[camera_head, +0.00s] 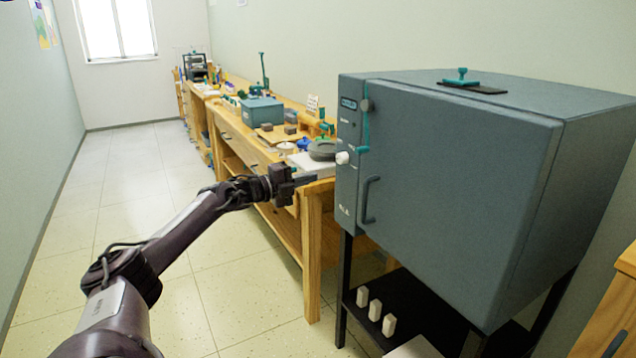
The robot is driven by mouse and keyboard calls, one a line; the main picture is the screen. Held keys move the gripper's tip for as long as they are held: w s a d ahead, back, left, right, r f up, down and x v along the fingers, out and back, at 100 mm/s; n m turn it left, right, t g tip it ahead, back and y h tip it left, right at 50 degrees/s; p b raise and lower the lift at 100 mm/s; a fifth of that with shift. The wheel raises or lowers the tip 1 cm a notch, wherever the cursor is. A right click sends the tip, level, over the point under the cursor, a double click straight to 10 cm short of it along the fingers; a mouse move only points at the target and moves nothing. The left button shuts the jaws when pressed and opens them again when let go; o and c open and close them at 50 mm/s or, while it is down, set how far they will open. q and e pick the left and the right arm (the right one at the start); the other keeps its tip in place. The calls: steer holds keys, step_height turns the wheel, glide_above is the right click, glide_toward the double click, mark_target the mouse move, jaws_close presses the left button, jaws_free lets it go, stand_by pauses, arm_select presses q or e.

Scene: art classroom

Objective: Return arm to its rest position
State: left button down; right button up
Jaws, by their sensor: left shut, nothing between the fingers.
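My left arm comes in from the bottom left and stretches forward toward the middle of the view. My left gripper (304,180) is shut and empty. I cannot tell whether the fingers touch anything. My right gripper does not show.
A large grey-blue kiln (455,190) with its door shut stands on a black stand (345,290) at right. A grey round disc (322,150) and a blue box (262,111) sit on the bench. The tiled floor (120,200) at left is clear.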

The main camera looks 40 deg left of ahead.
arm_select(q)
steer(key=s+a+b, duration=0.1)
steer(key=s+a, duration=0.1)
steer(key=a, duration=0.3)
steer(key=shift+s+a+f, duration=0.2)
steer(key=shift+s+a, duration=0.05)
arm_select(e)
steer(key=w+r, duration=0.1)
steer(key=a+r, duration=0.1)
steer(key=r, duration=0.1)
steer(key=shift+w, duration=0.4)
